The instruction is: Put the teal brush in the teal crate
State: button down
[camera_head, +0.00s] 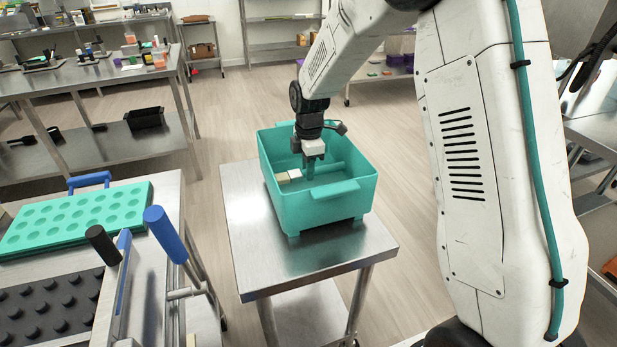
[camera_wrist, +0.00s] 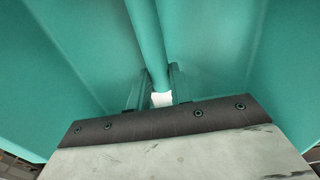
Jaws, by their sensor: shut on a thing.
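The teal crate (camera_head: 322,210) stands on a small steel table. My gripper (camera_head: 309,172) is down inside the crate, below its rim, and is shut on the teal brush (camera_head: 330,174). The brush's teal handle runs away to the right in the head view, and its pale head (camera_head: 288,177) shows at the left. In the wrist view the handle (camera_wrist: 147,35) lies between my two fingers (camera_wrist: 160,85), with teal crate walls around it. I cannot tell whether the brush touches the crate floor.
The steel table (camera_head: 290,265) has bare room in front of the crate. Wooden floor lies between the tables.

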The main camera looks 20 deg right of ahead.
jog(key=shift+f, duration=1.65)
jog(key=shift+f, duration=0.15)
jog(key=c, duration=1.3)
grip_release()
jog(key=shift+o, duration=0.2)
